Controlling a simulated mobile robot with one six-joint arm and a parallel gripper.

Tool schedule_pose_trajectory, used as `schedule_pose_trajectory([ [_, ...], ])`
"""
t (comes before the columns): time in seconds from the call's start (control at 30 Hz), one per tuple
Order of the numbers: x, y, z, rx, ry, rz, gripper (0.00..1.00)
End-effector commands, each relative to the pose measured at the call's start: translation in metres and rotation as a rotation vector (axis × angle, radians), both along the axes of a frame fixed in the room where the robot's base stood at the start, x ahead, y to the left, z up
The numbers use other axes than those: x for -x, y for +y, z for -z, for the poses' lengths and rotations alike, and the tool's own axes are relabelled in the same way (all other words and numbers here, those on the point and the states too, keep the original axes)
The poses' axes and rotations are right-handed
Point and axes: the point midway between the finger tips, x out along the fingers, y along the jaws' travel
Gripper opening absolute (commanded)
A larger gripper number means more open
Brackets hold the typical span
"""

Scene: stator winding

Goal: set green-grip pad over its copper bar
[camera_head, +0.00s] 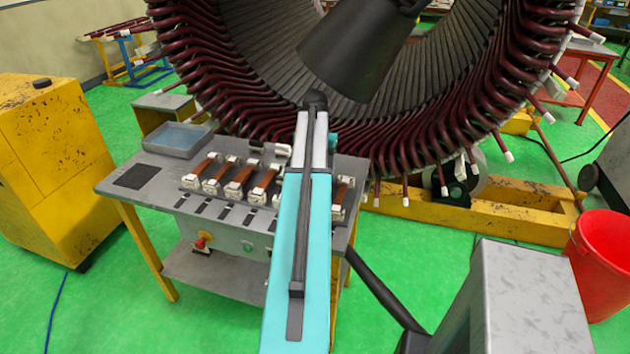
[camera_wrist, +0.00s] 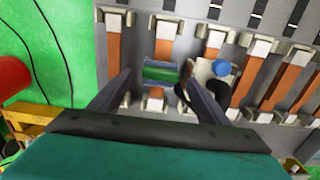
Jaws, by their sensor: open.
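The green-grip pad (camera_wrist: 161,73) shows in the wrist view, a short block with a green middle between pale ends. It lies across the line of a copper bar (camera_wrist: 165,32), whose brown length shows above it in the picture. Whether the pad touches the bar I cannot tell. My gripper (camera_wrist: 155,84) is open, with one dark finger on each side of the pad. A dark part by the right finger partly covers the space there. In the head view my arm hides the pad and the gripper's fingers.
A blue-topped piece (camera_wrist: 222,68) stands close right of the pad. Several other copper bars (camera_head: 238,183) in pale holders line the grey bench (camera_head: 160,197). A shallow tray (camera_head: 178,139) sits at its back left. The large stator (camera_head: 440,120) rises behind.

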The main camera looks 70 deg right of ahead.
Motion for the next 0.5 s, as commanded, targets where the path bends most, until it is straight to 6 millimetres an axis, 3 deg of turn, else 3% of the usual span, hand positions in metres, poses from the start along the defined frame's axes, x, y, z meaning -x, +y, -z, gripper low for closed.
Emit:
schedule_pose_trajectory([
  [0.3,0.000,-0.001,-0.030,0.001,0.000,0.000,0.70],
  [0.5,0.001,0.000,-0.038,0.000,0.000,0.001,0.70],
])
